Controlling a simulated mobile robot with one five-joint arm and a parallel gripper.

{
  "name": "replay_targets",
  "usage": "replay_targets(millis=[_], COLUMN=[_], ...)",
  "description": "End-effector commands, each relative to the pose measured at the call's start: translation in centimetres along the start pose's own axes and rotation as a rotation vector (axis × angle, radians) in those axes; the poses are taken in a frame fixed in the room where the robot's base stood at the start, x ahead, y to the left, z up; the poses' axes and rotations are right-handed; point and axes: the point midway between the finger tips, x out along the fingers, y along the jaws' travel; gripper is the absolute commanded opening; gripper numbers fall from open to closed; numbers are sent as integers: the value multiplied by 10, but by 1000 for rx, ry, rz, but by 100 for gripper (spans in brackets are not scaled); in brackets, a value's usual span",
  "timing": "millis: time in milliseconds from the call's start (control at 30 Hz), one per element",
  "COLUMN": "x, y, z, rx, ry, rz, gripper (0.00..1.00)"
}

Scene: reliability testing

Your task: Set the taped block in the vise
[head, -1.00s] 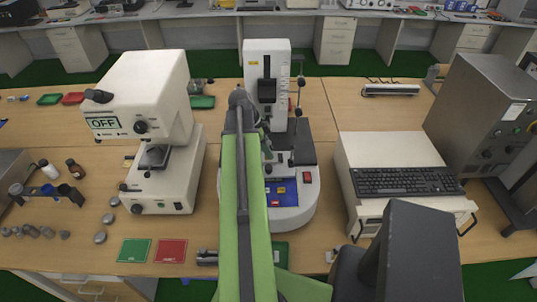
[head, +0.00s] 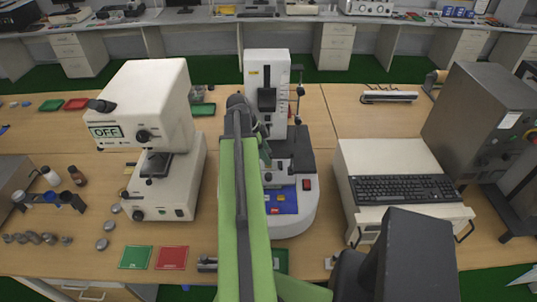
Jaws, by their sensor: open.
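My green arm rises through the middle of the head view and reaches over the white test machine (head: 292,215). My gripper (head: 265,150) shows only in part past the end of the arm, in front of the machine's upright column. It is open; its fingertips are not clear. I cannot make out the taped block. I cannot pick out the vise for certain either; the arm covers part of the machine's dark work area (head: 298,165). A small grey metal piece (head: 207,264) lies at the table's front edge, left of my arm.
A white tester (head: 150,140) reading OFF stands left. A green mat (head: 135,257) and a red mat (head: 173,257) lie in front of it, with metal discs (head: 103,244) nearby. Right are a white case with a keyboard (head: 405,188) and a grey cabinet (head: 478,120).

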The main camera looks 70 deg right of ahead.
Motion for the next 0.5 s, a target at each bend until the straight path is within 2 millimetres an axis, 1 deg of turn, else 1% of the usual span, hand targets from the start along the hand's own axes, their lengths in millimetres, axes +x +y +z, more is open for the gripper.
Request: replay_targets(millis=[33, 300, 400, 500], x=[-20, -84, -98, -102], y=[0, 0, 0, 0], z=[-4, -4, -3, -1], rx=[-1, -2, -1, 0], ry=[0, 0, 0, 0], rz=[0, 0, 0, 1], gripper=[45, 45, 45, 45])
